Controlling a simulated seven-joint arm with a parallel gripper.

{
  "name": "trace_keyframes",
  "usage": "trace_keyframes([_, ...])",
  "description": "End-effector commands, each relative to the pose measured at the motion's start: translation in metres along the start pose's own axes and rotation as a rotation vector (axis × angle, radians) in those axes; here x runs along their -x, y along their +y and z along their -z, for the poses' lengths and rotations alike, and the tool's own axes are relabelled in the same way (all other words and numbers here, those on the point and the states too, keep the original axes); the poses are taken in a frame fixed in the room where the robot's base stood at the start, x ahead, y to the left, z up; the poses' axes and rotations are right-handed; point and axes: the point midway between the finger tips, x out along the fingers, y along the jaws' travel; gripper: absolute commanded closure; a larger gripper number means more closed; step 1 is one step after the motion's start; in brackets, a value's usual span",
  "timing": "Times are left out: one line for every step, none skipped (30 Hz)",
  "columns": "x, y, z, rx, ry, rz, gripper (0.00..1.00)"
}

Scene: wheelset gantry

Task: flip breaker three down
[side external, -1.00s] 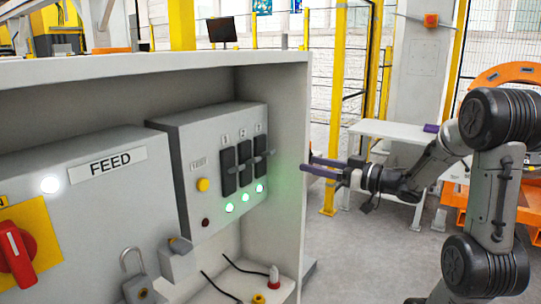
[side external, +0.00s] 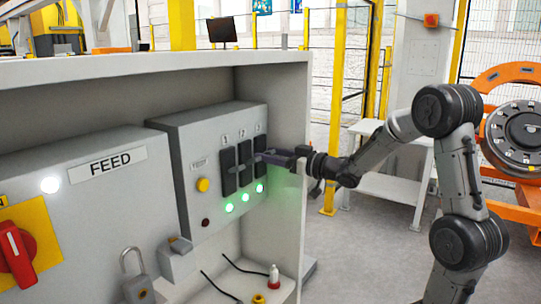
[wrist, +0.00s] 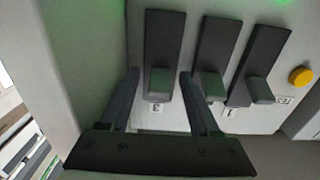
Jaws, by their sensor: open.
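Breaker three (side external: 260,141) is the rightmost of three dark breakers on the grey panel box in the side view. In the wrist view, which is upside down, breaker three (wrist: 164,40) is at the left, above its label "3" (wrist: 157,107). Its lever (wrist: 159,84) sticks out from the switch at the label end. My gripper (side external: 264,158) is open at the front of breaker three. In the wrist view, my gripper's fingers (wrist: 159,76) stand on either side of the lever, with gaps visible. In the side view the fingers partly hide the lever.
Breaker two (wrist: 218,45) and breaker one (wrist: 264,55) sit close beside; one finger is near breaker two's lever. Three green lamps (side external: 245,197) are lit below the breakers. The cabinet side wall (side external: 282,120) stands close to the right. A yellow button (side external: 203,185) is at left.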

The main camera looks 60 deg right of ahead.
Motion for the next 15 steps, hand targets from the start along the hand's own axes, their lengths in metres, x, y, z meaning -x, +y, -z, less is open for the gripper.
trace_keyframes([-0.0015, -0.0002, -0.0001, 0.0, 0.0, 0.001, 0.38])
trace_keyframes([-0.0018, -0.0002, 0.0, 0.0, 0.0, 0.0, 0.38])
trace_keyframes([-0.002, -0.0001, 0.0, 0.0, 0.0, 0.0, 0.38])
trace_keyframes([-0.0019, -0.0001, 0.0, 0.0, 0.0, 0.0, 0.38])
trace_keyframes([-0.0019, 0.0, 0.0001, 0.0, 0.0, 0.0, 0.38])
trace_keyframes([-0.0018, 0.0, 0.0001, 0.0, 0.0, 0.0, 0.38])
trace_keyframes([-0.0017, 0.0, 0.0001, 0.0, 0.0, 0.0, 0.38])
trace_keyframes([-0.0017, 0.0, 0.0001, 0.0, 0.0, 0.0, 0.38])
trace_keyframes([-0.0016, 0.0, 0.0001, 0.0, 0.0, 0.0, 0.43])
trace_keyframes([-0.0016, 0.0, 0.0001, 0.0, 0.0, 0.0, 0.48])
trace_keyframes([-0.0015, 0.0, 0.0001, 0.0, 0.0, 0.0, 0.54])
trace_keyframes([-0.0015, 0.0, 0.0001, -0.001, 0.0, 0.0, 0.61])
trace_keyframes([-0.0014, 0.0, 0.0, -0.001, 0.0, 0.0, 0.66])
trace_keyframes([-0.0014, 0.0, 0.0001, -0.001, 0.0, 0.0, 0.72])
trace_keyframes([-0.0014, 0.0, 0.0001, -0.001, 0.0, 0.0, 0.79])
